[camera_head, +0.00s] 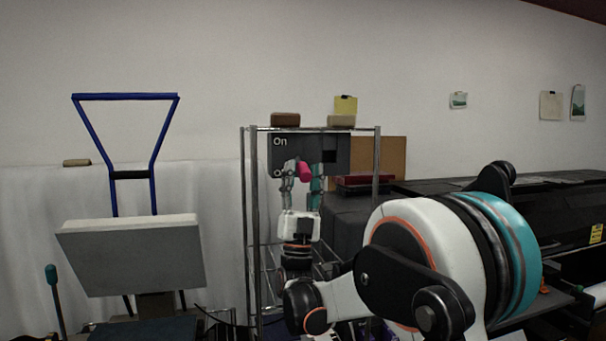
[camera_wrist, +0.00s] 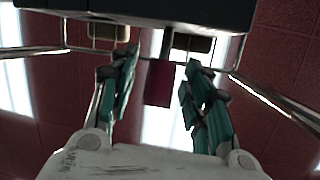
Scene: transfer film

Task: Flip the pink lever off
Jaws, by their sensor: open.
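The pink lever (camera_head: 305,171) sticks out from a dark grey switch box (camera_head: 335,150) on the metal rack. The box bears the word "On" at its upper left; a second label below it is partly hidden. My gripper (camera_head: 302,174) is in front of the box with its fingers raised on either side of the lever. In the wrist view the lever looks dark magenta (camera_wrist: 159,83) and lies between the two open teal fingertips of my gripper (camera_wrist: 160,75), with a gap on both sides. The box (camera_wrist: 150,12) spans the top of that view.
A wire rack (camera_head: 250,200) carries the box, with two brownish blocks (camera_head: 285,119) on top. A blue-handled cart (camera_head: 125,174) with a grey panel stands at left. A large black machine (camera_head: 560,210) fills the right.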

